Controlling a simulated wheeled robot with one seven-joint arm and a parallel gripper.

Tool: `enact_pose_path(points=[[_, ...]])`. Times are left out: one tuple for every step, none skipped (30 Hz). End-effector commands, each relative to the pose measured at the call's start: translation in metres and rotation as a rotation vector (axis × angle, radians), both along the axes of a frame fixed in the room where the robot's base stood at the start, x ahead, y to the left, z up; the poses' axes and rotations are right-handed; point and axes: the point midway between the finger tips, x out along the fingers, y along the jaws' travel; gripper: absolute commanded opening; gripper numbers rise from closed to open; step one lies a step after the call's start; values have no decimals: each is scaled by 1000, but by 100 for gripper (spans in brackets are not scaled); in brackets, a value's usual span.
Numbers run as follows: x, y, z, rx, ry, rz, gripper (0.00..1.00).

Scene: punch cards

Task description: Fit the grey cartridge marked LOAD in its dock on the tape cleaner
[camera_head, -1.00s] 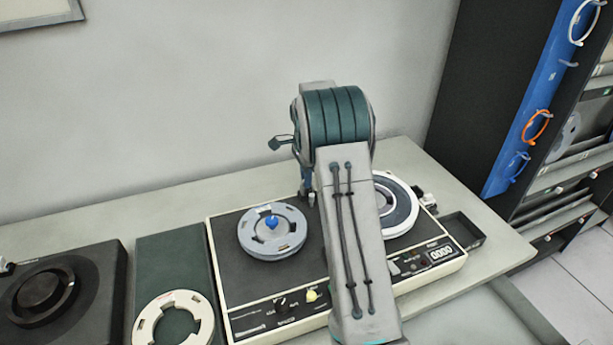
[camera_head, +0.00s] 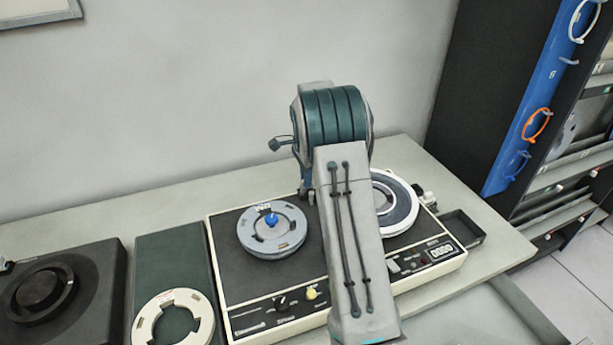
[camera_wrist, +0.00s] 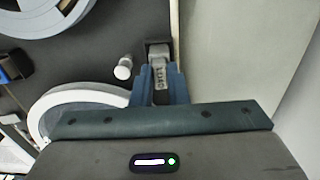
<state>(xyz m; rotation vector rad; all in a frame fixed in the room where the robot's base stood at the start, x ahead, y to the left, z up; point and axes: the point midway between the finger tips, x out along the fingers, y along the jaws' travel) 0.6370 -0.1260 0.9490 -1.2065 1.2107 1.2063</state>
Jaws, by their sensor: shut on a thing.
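The grey cartridge marked LOAD (camera_wrist: 159,75) is between the two blue fingers of my gripper (camera_wrist: 160,82) in the wrist view. My gripper is shut on it, over the back edge of the tape cleaner. The cartridge's far end meets a small dark square block (camera_wrist: 158,49) on the deck, which looks like the dock. I cannot tell whether the cartridge is seated in it. The tape cleaner (camera_head: 225,250) has a dark deck and a cream frame in the head view. My arm covers its middle, and the cartridge cannot be made out there.
A grey reel with a blue hub (camera_head: 272,230) sits on the deck's left. A white-rimmed reel (camera_head: 401,210) sits on the right. A pale round post (camera_wrist: 123,68) stands left of the fingers. A dark open tray (camera_head: 463,229) lies right of the machine. The wall is close behind.

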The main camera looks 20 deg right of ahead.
Motion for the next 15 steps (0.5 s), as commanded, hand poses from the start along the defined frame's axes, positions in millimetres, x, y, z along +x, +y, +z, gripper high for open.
enact_pose_path(points=[[0, 0, -2, 0, 0, 0, 0], [0, 0, -3, 0, 0, 0, 0], [0, 0, -4, 0, 0, 0, 0], [0, 0, -5, 0, 0, 0, 0], [0, 0, -5, 0, 0, 0, 0], [0, 0, -6, 0, 0, 0, 0], [0, 0, -7, 0, 0, 0, 0], [0, 0, -7, 0, 0, 0, 16], [0, 0, -6, 0, 0, 0, 28], [0, 0, -6, 0, 0, 0, 36], [0, 0, -6, 0, 0, 0, 39], [0, 0, -6, 0, 0, 0, 39], [0, 0, -6, 0, 0, 0, 39], [0, 0, -6, 0, 0, 0, 39], [0, 0, -6, 0, 0, 0, 39]])
